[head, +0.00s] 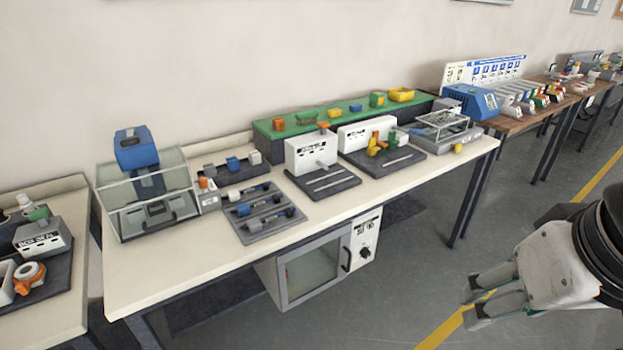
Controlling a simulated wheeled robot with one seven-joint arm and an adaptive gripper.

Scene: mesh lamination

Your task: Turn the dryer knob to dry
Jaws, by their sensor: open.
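The dryer (321,271) is a grey and white box with a glass door, under the front of the long white-topped table. Its white control panel (363,240) is on the right side of its front, with a small dark knob (365,252) low on it. A dark door handle (346,258) stands just left of the panel. The knob's setting is too small to read. My gripper (472,306) is at the lower right, open and empty, over the floor. It is well to the right of the dryer and apart from it.
The long table (160,275) holds a blue-topped machine (136,148) with a clear guard, tool trays and white units. Its dark leg (471,200) stands right of the dryer. A second table (70,310) is at the left. The grey floor (415,245) between dryer and gripper is clear.

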